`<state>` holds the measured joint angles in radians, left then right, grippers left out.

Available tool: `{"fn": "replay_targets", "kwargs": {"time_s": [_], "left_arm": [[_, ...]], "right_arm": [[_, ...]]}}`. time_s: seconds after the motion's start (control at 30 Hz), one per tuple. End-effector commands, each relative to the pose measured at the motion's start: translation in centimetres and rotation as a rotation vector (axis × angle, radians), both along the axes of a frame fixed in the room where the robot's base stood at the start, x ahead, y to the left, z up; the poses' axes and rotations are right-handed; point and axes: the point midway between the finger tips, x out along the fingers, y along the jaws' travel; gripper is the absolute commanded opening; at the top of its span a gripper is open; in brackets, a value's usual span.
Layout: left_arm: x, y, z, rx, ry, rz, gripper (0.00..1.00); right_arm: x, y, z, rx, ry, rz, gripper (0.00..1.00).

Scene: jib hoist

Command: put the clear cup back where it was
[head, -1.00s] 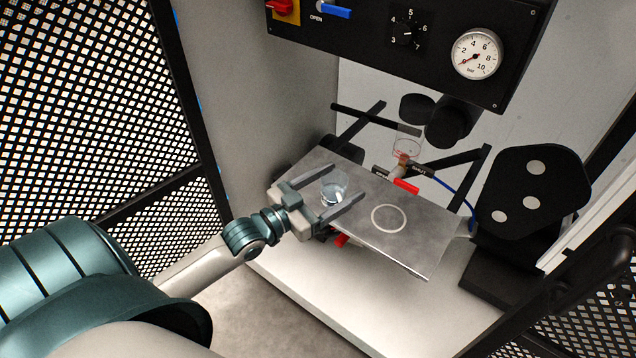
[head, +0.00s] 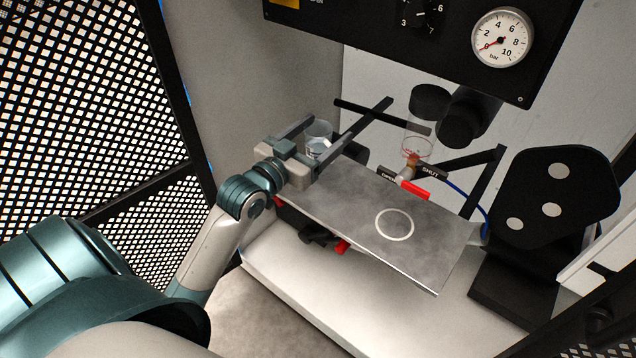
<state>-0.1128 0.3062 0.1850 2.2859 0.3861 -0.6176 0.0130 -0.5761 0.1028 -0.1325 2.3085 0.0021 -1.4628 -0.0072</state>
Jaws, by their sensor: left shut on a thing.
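The clear cup (head: 318,132) is between the fingers of my left gripper (head: 322,140), at the far left end of the grey metal plate (head: 340,200). My left gripper is shut on the cup. The cup looks upright, and the gripper and a dark bar hide part of its lower body. I cannot tell whether its base touches anything. A white ring (head: 394,209) is marked on the right part of the plate, and it is empty. My right gripper is not in view.
A black panel with a gauge (head: 501,37) hangs above. Behind the plate are a clear bowl with red marks (head: 418,149), a red valve handle (head: 414,190) and dark bars (head: 380,117). A black plate with pale discs (head: 548,190) stands right. Mesh (head: 80,100) is at left.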

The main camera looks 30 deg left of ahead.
Motion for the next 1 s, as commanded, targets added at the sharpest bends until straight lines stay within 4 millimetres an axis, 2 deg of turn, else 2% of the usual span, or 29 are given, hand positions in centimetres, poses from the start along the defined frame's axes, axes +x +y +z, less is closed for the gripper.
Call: {"fn": "replay_targets", "kwargs": {"time_s": [0.23,0.6,1.0], "left_arm": [[0.0,0.0,-0.7,-0.001,0.002,-0.001,0.46],[0.0,0.0,-5.8,0.000,0.003,-0.001,0.46],[0.0,0.0,-6.3,0.001,0.000,-0.001,0.46]], "right_arm": [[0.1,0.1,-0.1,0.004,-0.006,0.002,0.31],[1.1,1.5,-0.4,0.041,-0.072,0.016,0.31],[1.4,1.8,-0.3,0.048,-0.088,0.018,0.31]]}}
